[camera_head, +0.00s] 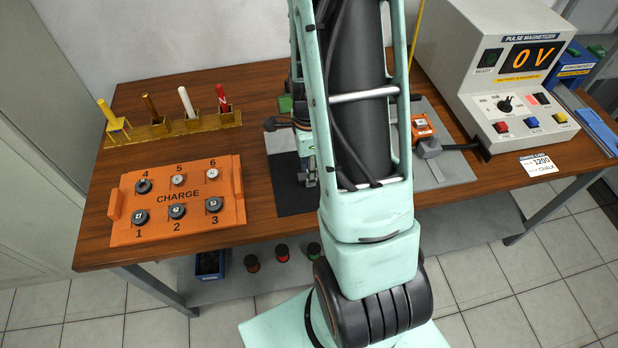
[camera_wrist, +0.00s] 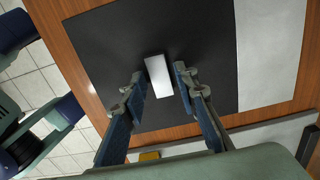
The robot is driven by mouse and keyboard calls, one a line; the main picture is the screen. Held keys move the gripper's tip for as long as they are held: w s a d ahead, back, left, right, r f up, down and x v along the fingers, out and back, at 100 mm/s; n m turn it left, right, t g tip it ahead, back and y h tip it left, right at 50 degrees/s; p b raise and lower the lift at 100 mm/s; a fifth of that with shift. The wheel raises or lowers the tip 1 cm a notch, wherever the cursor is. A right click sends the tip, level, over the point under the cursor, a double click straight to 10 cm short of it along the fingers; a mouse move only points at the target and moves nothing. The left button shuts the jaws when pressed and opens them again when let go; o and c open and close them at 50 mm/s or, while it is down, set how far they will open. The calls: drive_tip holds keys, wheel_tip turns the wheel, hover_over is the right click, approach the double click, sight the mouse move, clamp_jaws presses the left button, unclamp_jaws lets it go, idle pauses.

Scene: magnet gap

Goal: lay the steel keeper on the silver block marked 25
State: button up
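A plain bright metal bar (camera_wrist: 159,77), which looks like the steel keeper, lies flat on a dark mat (camera_wrist: 95,45) in the wrist view. My gripper (camera_wrist: 160,73) is open, with one finger on each side of the bar and a gap visible at each side. In the head view my gripper (camera_head: 308,178) is over the dark mat, partly behind my arm, and the bar cannot be made out. A small silver piece (camera_head: 421,122) sits on an orange holder (camera_head: 425,133) right of my arm; its marking is unreadable. I cannot identify the block marked 25.
An orange charge tray (camera_head: 154,232) with several numbered round pieces lies at left. Behind it a yellow rack (camera_head: 150,131) holds upright coloured rods. The pulse magnetizer (camera_head: 505,70), reading 0 V, stands at right. A grey cable-ended part (camera_head: 428,149) lies near the orange holder.

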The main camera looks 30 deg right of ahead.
clamp_jaws()
drive_tip(key=shift+r+p, duration=2.2)
drive_tip(key=shift+r, duration=0.35)
drive_tip(key=shift+d, duration=0.1)
